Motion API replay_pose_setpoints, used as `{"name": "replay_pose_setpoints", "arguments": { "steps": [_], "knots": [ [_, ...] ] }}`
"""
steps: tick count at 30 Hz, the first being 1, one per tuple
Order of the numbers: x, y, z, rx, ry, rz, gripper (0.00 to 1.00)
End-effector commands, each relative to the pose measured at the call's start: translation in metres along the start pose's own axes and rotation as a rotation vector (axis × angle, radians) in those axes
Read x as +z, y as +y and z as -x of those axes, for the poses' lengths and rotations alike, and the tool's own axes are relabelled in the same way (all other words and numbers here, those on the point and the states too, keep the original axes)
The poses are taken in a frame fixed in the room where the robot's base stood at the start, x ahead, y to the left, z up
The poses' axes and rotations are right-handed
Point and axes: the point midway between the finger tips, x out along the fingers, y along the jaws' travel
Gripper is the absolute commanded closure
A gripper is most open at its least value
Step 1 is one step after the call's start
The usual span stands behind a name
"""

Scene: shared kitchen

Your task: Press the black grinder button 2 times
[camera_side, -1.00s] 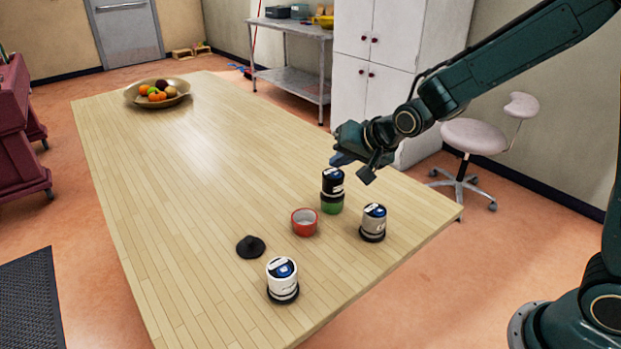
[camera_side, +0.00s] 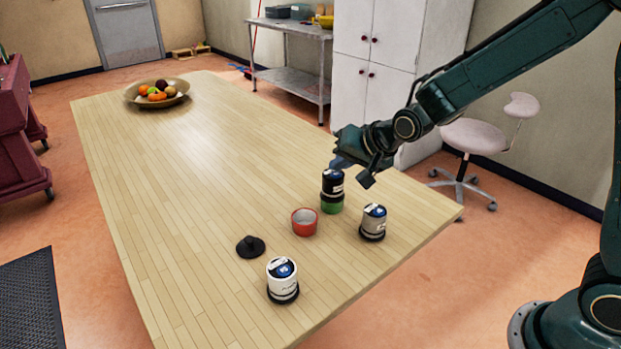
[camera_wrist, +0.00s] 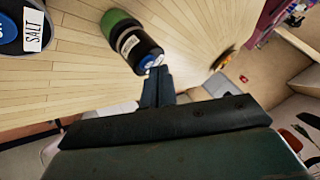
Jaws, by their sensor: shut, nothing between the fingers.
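The black grinder (camera_side: 332,184) stands upright on the table with a green lower part and a white label. It also shows in the wrist view (camera_wrist: 136,48), where its blue-and-white top faces my fingertips. My gripper (camera_side: 339,163) is shut and empty, with its fingertips right at the top of the black grinder. In the wrist view the closed fingers (camera_wrist: 158,74) overlap the edge of that top. I cannot tell whether they touch it. The button itself is mostly hidden by the fingers.
A fruit bowl (camera_side: 130,97) is at the far end. The table (camera_side: 190,200) between is clear.

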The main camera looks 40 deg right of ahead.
Motion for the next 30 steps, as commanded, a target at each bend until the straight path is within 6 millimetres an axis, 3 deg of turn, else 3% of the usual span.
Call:
{"name": "replay_pose_setpoints", "arguments": {
  "steps": [30],
  "knots": [
    [-0.0015, -0.0016, 0.0017, -0.002, 0.002, 0.000, 1.00]
  ]
}}
